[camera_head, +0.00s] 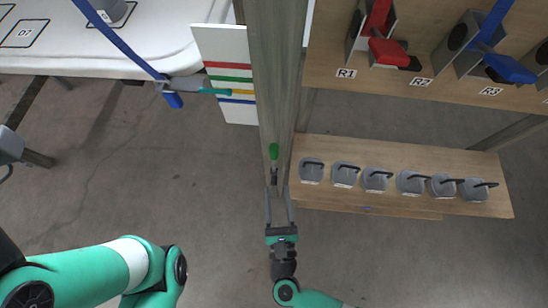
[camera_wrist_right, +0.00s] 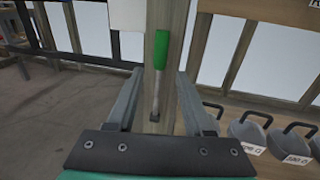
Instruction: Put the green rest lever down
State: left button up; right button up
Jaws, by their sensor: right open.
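The green rest lever (camera_head: 273,152) is on the wooden post (camera_head: 266,90), its green handle pointing up and its metal shank below. In the right wrist view the lever (camera_wrist_right: 240,50) also stands upright, its lower end at a small dark pivot (camera_wrist_right: 154,116). My right gripper (camera_head: 279,190) is open and empty, just below the lever in the head view. In the right wrist view its fingers (camera_wrist_right: 159,85) lie on either side of the post, and the lever's shank shows between them; I see no contact. My left gripper is not in view, only part of a green arm at lower left.
Several grey weights with black handles (camera_head: 375,180) stand on the low shelf at right. Red and blue levers (camera_head: 388,50) are on the upper shelf.

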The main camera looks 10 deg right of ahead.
aim_at(274, 158)
jog(key=w, duration=0.3)
jog(key=w+d+b, duration=0.1)
jog(key=w, duration=0.3)
jog(key=w+b, duration=0.1)
jog(key=w, duration=0.3)
jog(key=shift+d, duration=0.35)
jog(key=shift+s, duration=0.1)
grip_shut()
dwell(0.6)
